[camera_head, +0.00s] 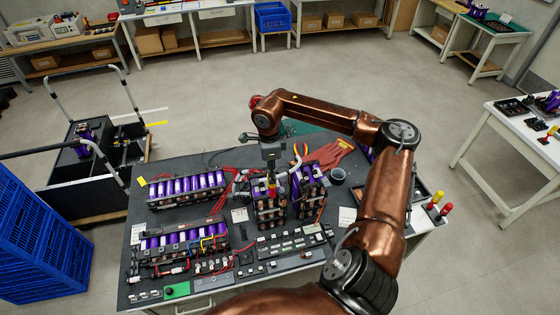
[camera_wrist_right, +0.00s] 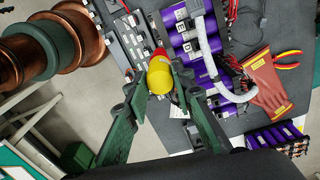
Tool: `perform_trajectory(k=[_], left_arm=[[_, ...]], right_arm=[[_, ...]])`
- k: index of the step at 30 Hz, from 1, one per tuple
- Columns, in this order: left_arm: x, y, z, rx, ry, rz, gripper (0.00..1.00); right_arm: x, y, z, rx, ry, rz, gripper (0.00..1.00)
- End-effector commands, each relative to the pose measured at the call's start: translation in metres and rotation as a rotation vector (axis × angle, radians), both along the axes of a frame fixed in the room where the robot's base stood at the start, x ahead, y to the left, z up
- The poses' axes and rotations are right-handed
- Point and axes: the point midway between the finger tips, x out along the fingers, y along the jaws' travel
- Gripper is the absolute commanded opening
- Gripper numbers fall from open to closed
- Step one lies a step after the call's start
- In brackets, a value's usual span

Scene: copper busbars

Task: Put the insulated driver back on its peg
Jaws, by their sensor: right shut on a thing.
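The insulated driver has a red and yellow handle and shows in the wrist view (camera_wrist_right: 160,74) between the green fingers of my right gripper (camera_wrist_right: 160,95). In the head view my right gripper (camera_head: 271,172) points down over the middle of the dark workbench, shut on the driver (camera_head: 272,190), which hangs roughly upright above a battery module (camera_head: 270,208). The driver's tip is hidden. A small rack (camera_head: 437,208) with red and yellow handles stands at the right end of the bench. I cannot tell which peg is empty. My left gripper is not in view.
Purple battery modules (camera_head: 187,188) and a wired module (camera_head: 182,243) fill the bench's left side. A row of dark blocks (camera_head: 290,243) lies in front. A blue crate (camera_head: 40,235) stands left.

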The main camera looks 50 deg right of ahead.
Motion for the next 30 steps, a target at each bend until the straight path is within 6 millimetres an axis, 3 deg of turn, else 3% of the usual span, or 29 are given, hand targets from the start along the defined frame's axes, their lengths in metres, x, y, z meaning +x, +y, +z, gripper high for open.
perform_trajectory(k=[3, 11, 18, 24, 30], left_arm=[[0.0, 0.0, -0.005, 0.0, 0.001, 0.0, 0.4], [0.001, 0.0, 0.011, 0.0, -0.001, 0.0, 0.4], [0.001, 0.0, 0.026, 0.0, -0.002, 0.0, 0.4], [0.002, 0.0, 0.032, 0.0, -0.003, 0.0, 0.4], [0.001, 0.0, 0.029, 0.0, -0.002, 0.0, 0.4]], right_arm=[[0.003, 0.028, -0.026, 0.006, 0.004, 0.145, 0.0], [0.004, 0.07, -0.092, -0.008, 0.018, 0.002, 0.0], [-0.004, 0.139, -0.166, -0.009, 0.003, -0.169, 0.0], [-0.01, 0.177, -0.196, -0.002, -0.015, -0.261, 0.0], [-0.012, 0.186, -0.209, -0.001, -0.021, -0.288, 0.0]])
